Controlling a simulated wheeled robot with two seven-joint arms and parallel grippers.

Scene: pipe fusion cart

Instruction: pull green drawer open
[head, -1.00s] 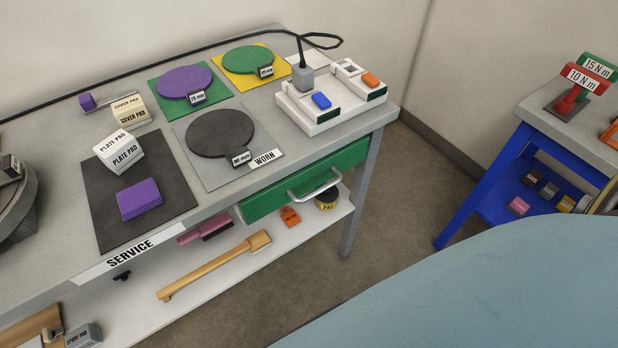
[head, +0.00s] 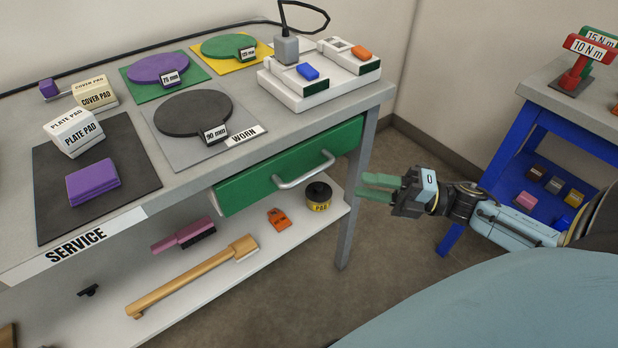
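The green drawer (head: 250,188) sits under the right part of the grey cart's top. My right gripper (head: 362,187) has come in from the right, at about the handle's height in the picture. Its two green fingers point left toward the drawer, with a gap between them and nothing in it. The fingers are apart from the handle, beside the cart's right front leg. My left gripper is not in view.
The cart's grey leg (head: 357,200) stands between handle and fingers in the picture. The lower shelf (head: 275,255) holds a black and yellow tin (head: 318,196), an orange item (head: 279,219), and a wooden-handled tool (head: 195,275). A blue stand (head: 500,150) is at right. Floor between is clear.

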